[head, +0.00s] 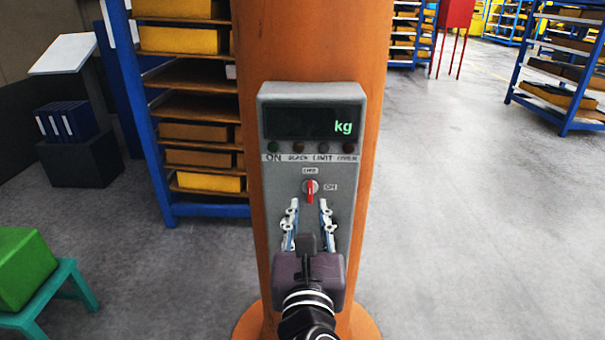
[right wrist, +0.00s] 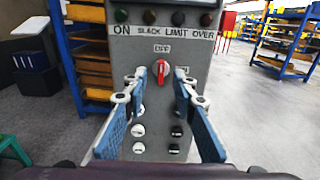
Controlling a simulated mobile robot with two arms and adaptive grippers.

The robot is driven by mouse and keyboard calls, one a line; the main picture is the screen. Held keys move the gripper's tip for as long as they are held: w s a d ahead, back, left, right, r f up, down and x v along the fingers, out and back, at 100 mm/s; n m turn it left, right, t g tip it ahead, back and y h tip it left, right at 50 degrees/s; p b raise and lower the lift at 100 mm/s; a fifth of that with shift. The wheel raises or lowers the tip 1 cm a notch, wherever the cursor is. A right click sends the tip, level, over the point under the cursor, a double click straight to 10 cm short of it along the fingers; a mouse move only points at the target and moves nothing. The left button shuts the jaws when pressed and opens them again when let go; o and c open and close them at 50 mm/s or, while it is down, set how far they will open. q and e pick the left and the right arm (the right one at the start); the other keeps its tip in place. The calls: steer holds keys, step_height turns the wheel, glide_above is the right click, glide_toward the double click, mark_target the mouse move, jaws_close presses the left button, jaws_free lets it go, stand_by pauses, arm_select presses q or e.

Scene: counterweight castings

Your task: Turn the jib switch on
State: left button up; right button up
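The jib switch is a small red knob (head: 310,190) on the front of a grey control box (head: 343,200), which is fixed to an orange column (head: 377,70). Labels OFF above it and ON to its right are printed on the box. The red handle stands upright, in line with OFF. It also shows in the right wrist view (right wrist: 161,72). My right gripper (head: 309,208) is in front of the box, just below the knob. Its blue fingers are spread open, one on each side of the knob, with nothing between them. My left gripper is not in view.
The box has a dark kg display (head: 300,123) and a row of dim lamps. Several white and black buttons sit below the knob in the right wrist view. A blue shelf (head: 150,120) stands left behind the column, with a green box (head: 25,265) at lower left. The floor at right is clear.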

mark_target(310, 188)
steer(key=w+p, duration=0.1)
steer(key=w, duration=0.5)
steer(key=shift+w+d+r+p, duration=0.1)
steer(key=shift+w+r+p, duration=0.05)
steer(key=shift+w+p, duration=0.15)
steer(key=shift+w, duration=0.25)
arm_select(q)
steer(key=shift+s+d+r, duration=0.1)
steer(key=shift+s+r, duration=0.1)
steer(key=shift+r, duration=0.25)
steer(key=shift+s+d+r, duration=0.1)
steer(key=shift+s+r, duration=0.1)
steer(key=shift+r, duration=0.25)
arm_select(e)
steer(key=shift+c, duration=0.4)
jaws_close()
